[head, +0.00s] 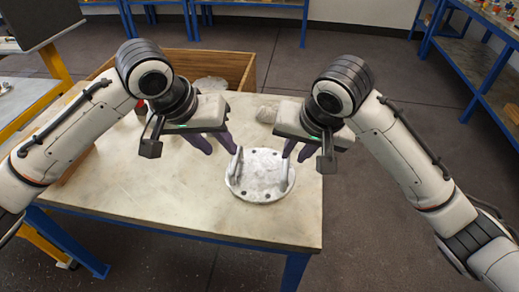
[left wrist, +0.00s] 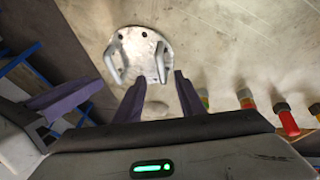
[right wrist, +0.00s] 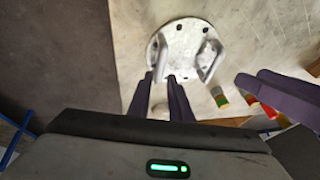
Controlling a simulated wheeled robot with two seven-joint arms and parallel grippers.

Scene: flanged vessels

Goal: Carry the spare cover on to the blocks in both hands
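The spare cover (head: 259,190) is a pale grey round plate with bolt holes and two upright bar handles. It lies flat near the table's front right; it also shows in the left wrist view (left wrist: 138,45) and right wrist view (right wrist: 187,65). My left gripper (head: 217,149) is open, its fingertips just short of the cover's left handle (head: 235,163). My right gripper (head: 296,155) is open, its fingertips close to the right handle (head: 284,178). Contact with either handle cannot be made out. I cannot identify the blocks in these views.
The table (head: 170,205) is bare in front and left of the cover. A pale lump (head: 267,114) lies behind it. Several coloured, grey-ended pieces (left wrist: 286,120) show in the left wrist view. A wooden crate (head: 240,72) stands behind. Blue shelving (head: 470,60) is at right.

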